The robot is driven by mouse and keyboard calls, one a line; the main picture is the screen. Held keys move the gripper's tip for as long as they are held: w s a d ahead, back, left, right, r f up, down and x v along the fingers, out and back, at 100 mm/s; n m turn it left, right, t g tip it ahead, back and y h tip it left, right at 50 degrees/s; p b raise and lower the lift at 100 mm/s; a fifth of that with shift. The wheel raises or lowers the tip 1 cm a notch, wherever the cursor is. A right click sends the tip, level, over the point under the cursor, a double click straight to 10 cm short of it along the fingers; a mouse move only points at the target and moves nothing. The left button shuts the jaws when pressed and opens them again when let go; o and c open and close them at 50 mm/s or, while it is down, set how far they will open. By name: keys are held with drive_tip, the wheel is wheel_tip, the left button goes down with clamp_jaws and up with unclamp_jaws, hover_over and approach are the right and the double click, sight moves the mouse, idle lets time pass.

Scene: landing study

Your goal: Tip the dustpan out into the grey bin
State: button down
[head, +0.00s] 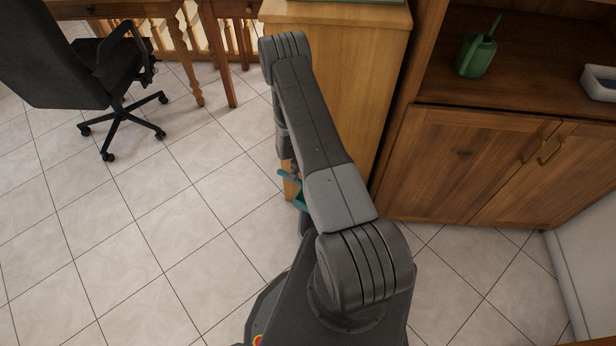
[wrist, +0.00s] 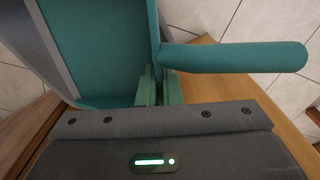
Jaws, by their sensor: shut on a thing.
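The teal dustpan (wrist: 100,50) fills the upper left of the wrist view, with its handle (wrist: 235,57) reaching to the right. My gripper (wrist: 158,88) is shut on the dustpan where the handle meets the pan. In the head view only small teal parts of the dustpan (head: 299,196) show beside my arm, which hides the rest and my gripper. A grey strip runs along the pan's left side in the wrist view; I cannot tell what it is. I make out no debris on the visible part of the pan. No grey bin can be made out.
A wooden cabinet (head: 335,60) stands right behind my arm. A brown cupboard (head: 465,165) at right bears a green watering can (head: 477,55) and a pale tray (head: 600,84). A black office chair (head: 110,75) stands at upper left. Tiled floor (head: 150,240) is clear at left.

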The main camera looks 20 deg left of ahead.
drive_tip(key=a+r+b, duration=0.1)
drive_tip(key=a+r, duration=0.3)
drive_tip(key=a, duration=0.1)
drive_tip(key=shift+w, duration=0.3)
idle(0.7)
